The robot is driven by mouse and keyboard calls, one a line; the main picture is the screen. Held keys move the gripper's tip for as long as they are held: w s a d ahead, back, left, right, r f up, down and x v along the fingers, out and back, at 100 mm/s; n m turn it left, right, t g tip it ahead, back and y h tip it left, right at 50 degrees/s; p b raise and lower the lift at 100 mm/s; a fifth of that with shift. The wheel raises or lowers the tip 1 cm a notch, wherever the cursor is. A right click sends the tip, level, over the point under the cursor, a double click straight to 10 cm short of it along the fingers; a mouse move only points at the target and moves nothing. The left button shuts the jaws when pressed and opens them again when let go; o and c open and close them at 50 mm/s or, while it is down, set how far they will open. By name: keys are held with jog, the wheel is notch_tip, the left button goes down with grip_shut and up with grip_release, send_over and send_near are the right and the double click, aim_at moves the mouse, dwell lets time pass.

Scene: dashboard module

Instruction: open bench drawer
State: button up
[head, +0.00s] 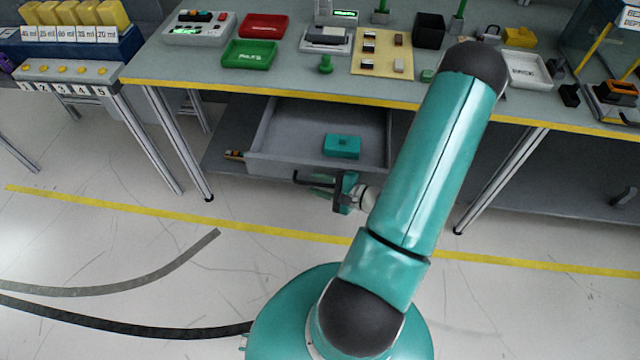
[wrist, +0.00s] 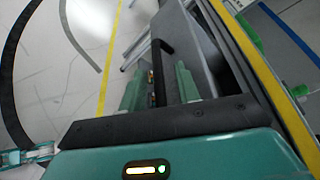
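The grey bench drawer (head: 272,140) stands pulled out below the bench top, and its inside shows. A teal block-like object (head: 342,146) lies in it. The drawer's dark handle (head: 303,179) is at its front, just left of my gripper (head: 333,187) in the head view. In the wrist view, the black handle (wrist: 156,64) runs between the two teal fingers of my gripper (wrist: 159,86). The fingers are spread, with gaps on both sides of the handle.
The bench top (head: 200,75) has a yellow edge and carries a red tray (head: 265,26), a green tray (head: 250,54) and several other items. Bench legs stand left and right of the drawer.

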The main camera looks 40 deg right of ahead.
jog(key=v, duration=1.4)
jog(key=shift+w, duration=0.1)
jog(key=w+a+r+n+g+y, duration=0.2)
jog(key=w+a+r+n+g, duration=0.2)
jog(key=a+r+n+g, duration=0.25)
jog(key=w+a+r+n+g+y, duration=0.2)
jog(key=w+a+r+n+g, duration=0.3)
jog(key=a+r, duration=0.3)
jog(key=s+a+r+n+t+h, duration=0.1)
jog(key=a+r+n+h, duration=0.3)
jog(key=a+r, duration=0.2)
jog(key=a+r+n+t+h, duration=0.1)
jog(key=a+r+n+h, duration=0.4)
jog(key=r, duration=0.6)
jog(key=shift+s+a+r, duration=0.25)
jog(key=shift+s+a, duration=0.1)
jog(key=shift+a, duration=0.45)
